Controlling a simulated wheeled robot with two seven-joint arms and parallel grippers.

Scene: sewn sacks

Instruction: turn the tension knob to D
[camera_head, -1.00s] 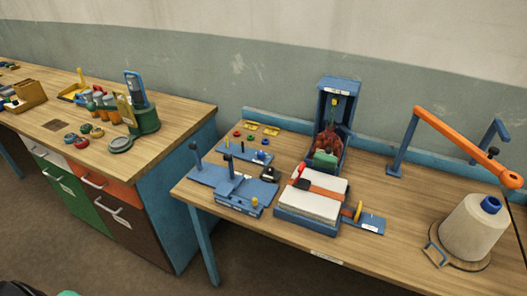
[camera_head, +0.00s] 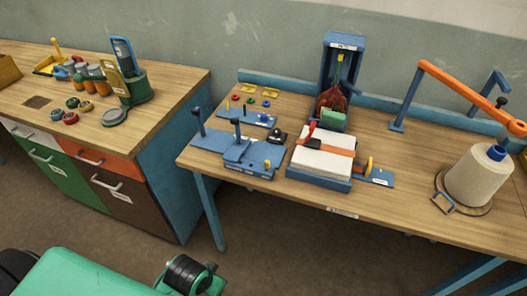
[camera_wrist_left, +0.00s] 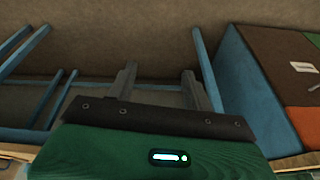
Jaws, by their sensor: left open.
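I cannot tell for sure which part is the tension knob, and no letter D is readable. A yellow disc (camera_head: 368,166) stands upright on a small blue plate (camera_head: 383,178) with a white label, right of the white block (camera_head: 322,160). A small yellow knob (camera_head: 267,164) shows on the front of the blue fixture (camera_head: 236,151). My left gripper (camera_wrist_left: 158,84) is open and empty in the left wrist view, its two fingers apart over the floor and blue table legs. In the head view only green and black parts of my arm show, low at the left, well short of the table.
A thread cone (camera_head: 478,176) stands at the right under an orange arm (camera_head: 460,92). A blue upright frame (camera_head: 341,70) stands behind the white block. The table's front edge is mostly clear.

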